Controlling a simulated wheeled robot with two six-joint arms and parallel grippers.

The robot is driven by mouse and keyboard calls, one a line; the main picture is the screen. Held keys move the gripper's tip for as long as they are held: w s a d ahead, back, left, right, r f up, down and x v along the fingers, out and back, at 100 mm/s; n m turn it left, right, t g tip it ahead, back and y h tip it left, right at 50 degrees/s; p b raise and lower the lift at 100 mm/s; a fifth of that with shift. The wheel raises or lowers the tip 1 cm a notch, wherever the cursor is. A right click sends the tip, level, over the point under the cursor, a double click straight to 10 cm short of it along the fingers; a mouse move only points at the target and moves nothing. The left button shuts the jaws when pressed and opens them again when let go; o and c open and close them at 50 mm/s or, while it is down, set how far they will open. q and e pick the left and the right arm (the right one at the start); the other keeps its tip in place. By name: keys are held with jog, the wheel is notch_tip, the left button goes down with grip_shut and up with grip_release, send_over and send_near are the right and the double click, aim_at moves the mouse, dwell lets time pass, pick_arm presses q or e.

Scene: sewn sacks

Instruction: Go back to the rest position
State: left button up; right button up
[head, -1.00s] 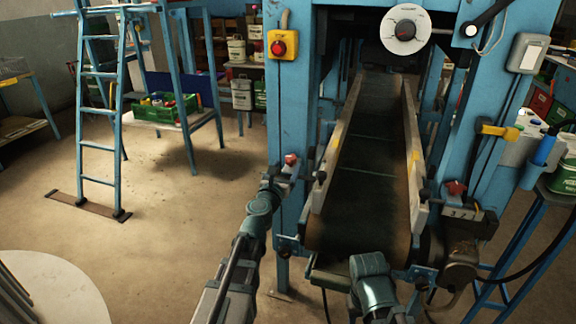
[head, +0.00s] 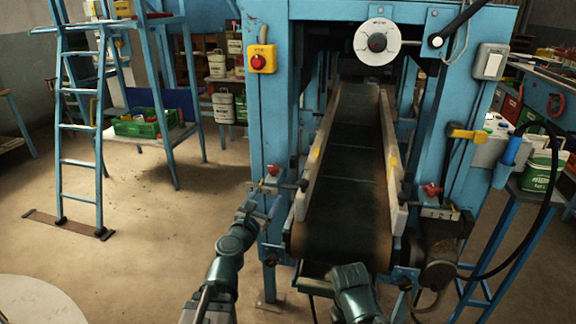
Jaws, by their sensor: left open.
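My left arm reaches up from the bottom of the head view, and its gripper (head: 262,207) is open, with nothing seen between the fingers. It shows in front of the left post of the blue machine (head: 271,120), near a red-knobbed clamp (head: 273,170); whether it touches the post I cannot tell. A teal joint of my right arm shows at the bottom middle, before the lower end of the conveyor. My right gripper is not in view. No sack is seen.
The dark conveyor belt (head: 352,180) runs back between pale side rails. A blue ladder (head: 80,150) and a shelf with a green crate (head: 140,127) stand left. A pale round surface (head: 38,300) is at lower left. Bare floor (head: 150,225) lies between. A green-and-white tub (head: 540,170) stands right.

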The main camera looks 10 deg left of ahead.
pick_arm(q)
jog(key=s+d+f+m+g+h, duration=0.2)
jog(key=s+d+f+m+g, duration=0.15)
jog(key=d+f+m, duration=0.45)
jog(key=s+d+f+m+g+h, duration=0.25)
jog(key=f+m+g, duration=0.2)
jog(key=m, duration=0.75)
jog(key=s+a+f+m+g+y, duration=0.65)
jog(key=s+f+m+g, duration=0.25)
jog(key=s+m, duration=0.4)
jog(key=s+d+r+m+p, duration=0.1)
jog(key=d+r+p, duration=0.2)
jog(key=r+p, duration=0.4)
jog(key=s+d+r+m+p, duration=0.1)
jog(key=s+d+r+p, duration=0.1)
jog(key=d+r+p, duration=0.2)
jog(key=s+d+r+m+g+y+p, duration=0.1)
jog(key=s+d+r+p, duration=0.1)
jog(key=r+p, duration=0.7)
jog(key=shift+s+d+r+m+p, duration=0.2)
jog(key=shift+d+r+m+p, duration=0.2)
jog(key=shift+d, duration=0.4)
